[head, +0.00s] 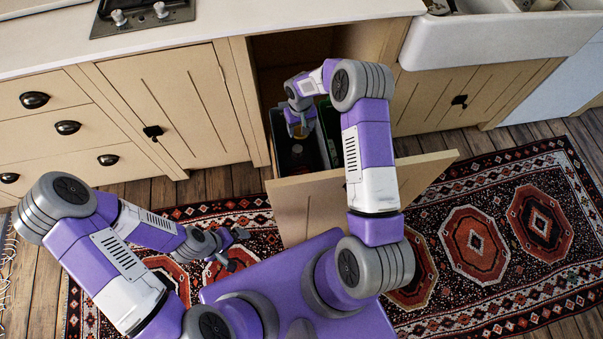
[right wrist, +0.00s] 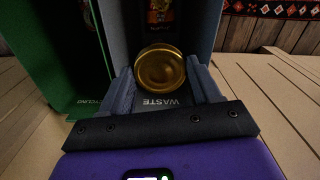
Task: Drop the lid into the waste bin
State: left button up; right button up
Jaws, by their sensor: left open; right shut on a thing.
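The lid (right wrist: 160,70) is a round, gold disc. In the right wrist view it sits between the fingertips of my right gripper (right wrist: 160,78), which is shut on it. The grey waste bin (right wrist: 203,28), with the word WASTE on it, stands around and below the lid in that view. In the head view the bin (head: 281,158) is in the pulled-out cabinet drawer, and my right gripper (head: 300,130) points down over it. The lid is hard to make out there. My left gripper (head: 236,250) is open and empty, low over the rug.
A green recycling bin (right wrist: 60,55) stands beside the waste bin. A dark object with a label (right wrist: 160,14) shows inside the waste bin. The drawer front (head: 310,205) juts out over the patterned rug (head: 500,270). The counter (head: 210,30) and a white sink (head: 490,38) are behind.

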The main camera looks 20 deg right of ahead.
jog(key=shift+f, duration=0.75)
jog(key=o, duration=1.1)
jog(key=shift+c, duration=0.2)
jog(key=shift+r, duration=0.15)
notch_tip(320, 180, up, 7)
jog(key=shift+r+p, duration=0.2)
jog(key=shift+p, duration=1)
